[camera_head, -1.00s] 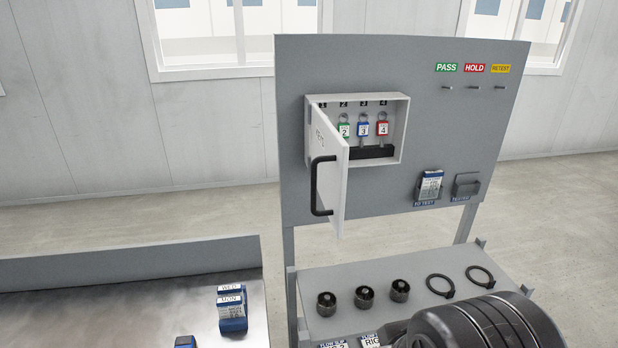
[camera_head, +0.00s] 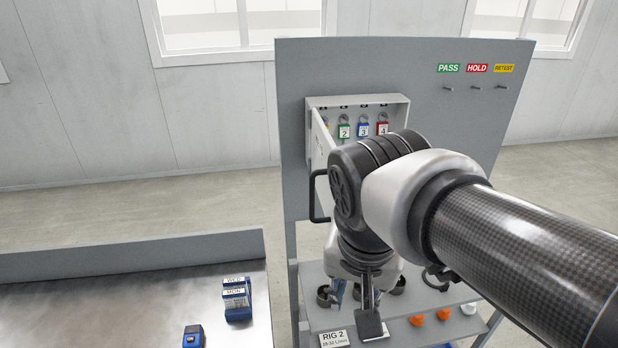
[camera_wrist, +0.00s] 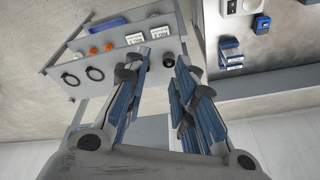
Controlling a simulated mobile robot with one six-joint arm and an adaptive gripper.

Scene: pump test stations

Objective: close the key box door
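The white key box (camera_head: 400,112) is mounted on the grey upright panel. Its door (camera_head: 321,132) is hinged at the left and stands open, swung out toward me. The door's black handle (camera_head: 314,197) shows to the left of my arm, which hides much of the door and the lower right of the box. In the wrist view my gripper (camera_wrist: 163,62) is open, with nothing between its fingers. In the head view my wrist is in front of the panel, just right of the handle and apart from it as far as I can see.
A metal bench (camera_head: 100,310) with blue devices (camera_head: 236,298) stands at left. Floor shows between bench and panel.

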